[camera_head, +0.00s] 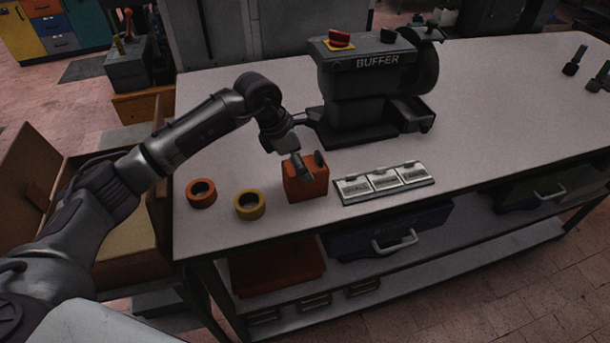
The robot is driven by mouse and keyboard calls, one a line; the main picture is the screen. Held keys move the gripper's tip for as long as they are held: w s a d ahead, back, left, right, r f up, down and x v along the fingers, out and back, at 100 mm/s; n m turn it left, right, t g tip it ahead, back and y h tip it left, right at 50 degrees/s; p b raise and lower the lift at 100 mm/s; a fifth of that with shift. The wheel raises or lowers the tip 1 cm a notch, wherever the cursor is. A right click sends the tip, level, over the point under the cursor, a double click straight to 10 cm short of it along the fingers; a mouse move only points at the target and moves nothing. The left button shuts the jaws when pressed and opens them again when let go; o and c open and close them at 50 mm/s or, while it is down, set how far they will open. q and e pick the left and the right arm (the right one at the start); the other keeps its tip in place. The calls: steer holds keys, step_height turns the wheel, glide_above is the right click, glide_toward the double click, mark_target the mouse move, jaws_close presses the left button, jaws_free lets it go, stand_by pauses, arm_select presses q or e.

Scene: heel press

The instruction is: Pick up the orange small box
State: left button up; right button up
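The orange small box (306,188) stands upright on the white workbench, near its front edge, between a yellow tape roll and a row of labelled plates. My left gripper (311,164) reaches down from above, with its fingers at the top of the box and overlapping it in the picture. The fingers look spread apart, but I cannot tell whether they press on the box. The box appears to rest on the bench. My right gripper is out of view.
An orange roll (201,193) and the yellow roll (249,205) lie left of the box. The labelled plates (384,182) lie to its right. A dark buffer machine (365,85) stands behind. The bench's right part (510,110) is mostly clear.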

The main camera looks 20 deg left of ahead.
arm_select(q)
steer(key=x, duration=0.2)
steer(key=shift+d+f, duration=0.15)
steer(key=shift+f, duration=0.2)
steer(key=c, duration=1.2)
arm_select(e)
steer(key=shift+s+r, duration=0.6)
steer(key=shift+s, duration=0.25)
arm_select(q)
steer(key=shift+w+r, duration=0.1)
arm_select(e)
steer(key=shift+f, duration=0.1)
